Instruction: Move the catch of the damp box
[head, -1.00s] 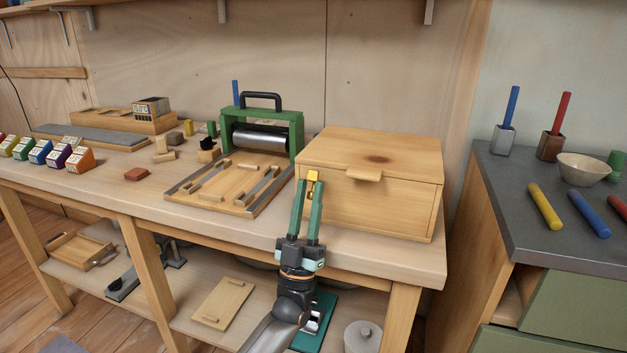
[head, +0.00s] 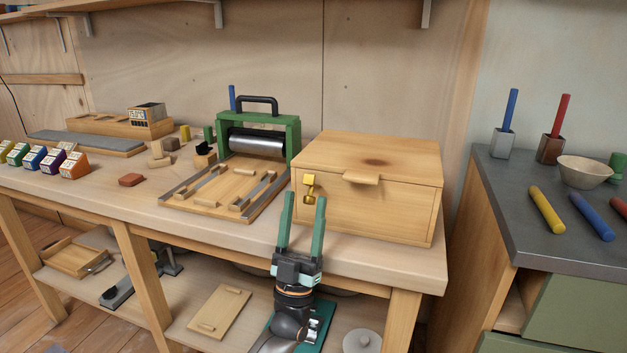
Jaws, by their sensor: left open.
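The damp box (head: 390,208) is a closed light wooden box with a wooden lip on its lid, at the right end of the bench. Its brass catch (head: 309,187) sits on the front face, near the left end, and is fully in view. My left gripper (head: 304,196) has green fingers, spread apart and empty. It is in front of the box, just below the catch in the picture, and seems clear of it. My right gripper is not in view.
A green press (head: 289,133) with a roller and wooden bed stands left of the box. Small coloured blocks (head: 74,166) lie farther left. A grey-topped cabinet (head: 530,225) with crayons and a bowl (head: 584,171) is at right. The bench's front strip is clear.

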